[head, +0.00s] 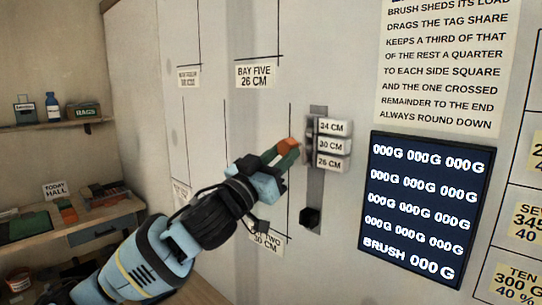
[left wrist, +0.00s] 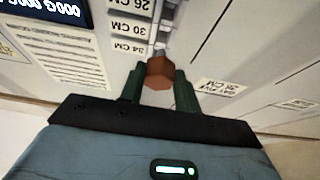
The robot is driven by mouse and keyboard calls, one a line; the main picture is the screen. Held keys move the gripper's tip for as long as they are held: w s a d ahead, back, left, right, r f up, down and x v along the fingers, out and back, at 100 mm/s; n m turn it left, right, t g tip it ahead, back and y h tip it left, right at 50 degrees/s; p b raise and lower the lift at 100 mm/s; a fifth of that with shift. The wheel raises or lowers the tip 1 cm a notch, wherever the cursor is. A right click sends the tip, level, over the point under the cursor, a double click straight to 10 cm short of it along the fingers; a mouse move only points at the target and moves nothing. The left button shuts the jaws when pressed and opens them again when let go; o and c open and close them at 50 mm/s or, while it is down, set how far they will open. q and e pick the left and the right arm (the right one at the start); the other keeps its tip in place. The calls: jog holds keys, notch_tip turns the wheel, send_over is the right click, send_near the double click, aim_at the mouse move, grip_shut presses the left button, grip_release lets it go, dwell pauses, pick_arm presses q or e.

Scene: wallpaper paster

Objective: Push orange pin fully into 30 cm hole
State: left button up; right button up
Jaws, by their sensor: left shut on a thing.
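The orange pin (head: 287,145) is between the green fingertips of my left gripper (head: 281,155), which is shut on it. In the left wrist view the orange pin (left wrist: 159,73) sits between the fingers of the left gripper (left wrist: 158,88), its far end toward the grey metal strip. The strip (head: 314,190) stands upright on the wall, with labels 34 CM, 30 CM (head: 331,146) and 26 CM beside it. The pin is close to the strip near the 30 CM label's height. The hole itself is hidden, and I cannot tell how deep the pin is. My right gripper is not in view.
A black block (head: 310,217) sits low on the strip. A dark display board (head: 424,205) hangs on the wall to the right, below a text sheet (head: 447,65). A desk (head: 85,225) and a shelf (head: 55,126) with small items stand at the left.

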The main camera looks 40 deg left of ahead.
pick_arm(q)
jog(key=shift+w+d, duration=0.1)
jog(key=shift+w, duration=0.8)
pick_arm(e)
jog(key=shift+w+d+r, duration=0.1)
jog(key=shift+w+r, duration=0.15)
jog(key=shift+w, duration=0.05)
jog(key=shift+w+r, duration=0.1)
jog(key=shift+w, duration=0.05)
pick_arm(q)
jog(key=shift+w+d+p, duration=0.1)
jog(key=shift+w+p, duration=0.2)
jog(key=shift+w, duration=0.6)
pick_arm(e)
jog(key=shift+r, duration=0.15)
pick_arm(q)
jog(key=shift+w+d, duration=0.1)
jog(key=shift+w, duration=1)
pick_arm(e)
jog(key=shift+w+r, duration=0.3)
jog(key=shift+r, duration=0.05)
pick_arm(q)
jog(key=o, duration=1.5)
jog(key=shift+c, duration=0.2)
